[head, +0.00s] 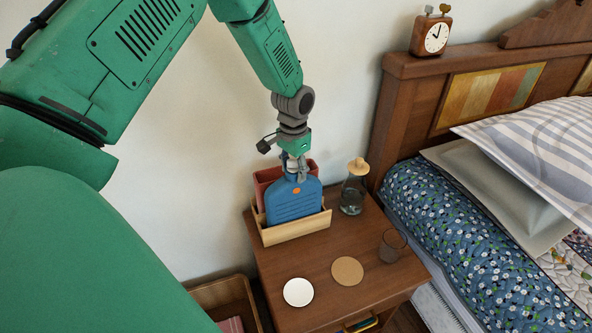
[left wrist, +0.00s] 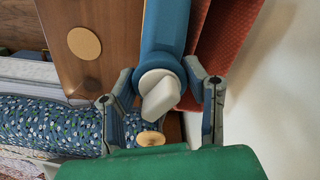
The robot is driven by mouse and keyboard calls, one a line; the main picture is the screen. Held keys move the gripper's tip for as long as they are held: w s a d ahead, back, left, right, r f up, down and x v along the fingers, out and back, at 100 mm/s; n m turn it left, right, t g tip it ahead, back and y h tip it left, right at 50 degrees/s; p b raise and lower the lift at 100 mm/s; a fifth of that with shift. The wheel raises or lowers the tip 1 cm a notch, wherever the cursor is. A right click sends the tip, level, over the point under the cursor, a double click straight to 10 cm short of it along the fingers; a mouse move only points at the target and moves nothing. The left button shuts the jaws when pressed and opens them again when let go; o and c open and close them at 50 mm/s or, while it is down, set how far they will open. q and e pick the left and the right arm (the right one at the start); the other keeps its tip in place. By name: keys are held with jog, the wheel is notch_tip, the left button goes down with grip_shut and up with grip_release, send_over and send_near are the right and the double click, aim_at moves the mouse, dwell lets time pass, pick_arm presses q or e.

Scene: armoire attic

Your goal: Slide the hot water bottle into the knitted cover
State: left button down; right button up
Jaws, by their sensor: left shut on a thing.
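The blue hot water bottle (head: 294,205) stands upright in a wooden holder (head: 296,232) on the bedside table. Its white stopper (left wrist: 160,92) shows in the left wrist view. The red knitted cover (head: 268,175) stands behind the bottle in the same holder; it also shows at the right of the bottle in the left wrist view (left wrist: 226,35). The bottle looks beside the cover, not inside it. My left gripper (head: 293,171) points down from above and is shut on the bottle at its neck. The bottle's lower part is hidden by the holder's front. My right gripper is out of view.
On the table (head: 316,261), a stoppered glass carafe (head: 352,191) stands right of the holder. A drinking glass (head: 391,246), a cork coaster (head: 347,271) and a white disc (head: 298,292) are nearer the front. The bed (head: 440,215) lies to the right, the wall behind.

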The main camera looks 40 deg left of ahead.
pick_arm(q)
jog(key=shift+w+r, duration=0.1)
jog(key=shift+r, duration=0.1)
jog(key=shift+r+p, duration=5.2)
jog(key=shift+r, duration=0.65)
notch_tip(320, 180, up, 7)
jog(key=w+p, duration=0.2)
jog(key=w+a+r+p, duration=0.1)
jog(key=a+r+p, duration=0.2)
jog(key=a, duration=0.3)
jog(key=shift+r+p, duration=0.15)
jog(key=shift+p, duration=0.15)
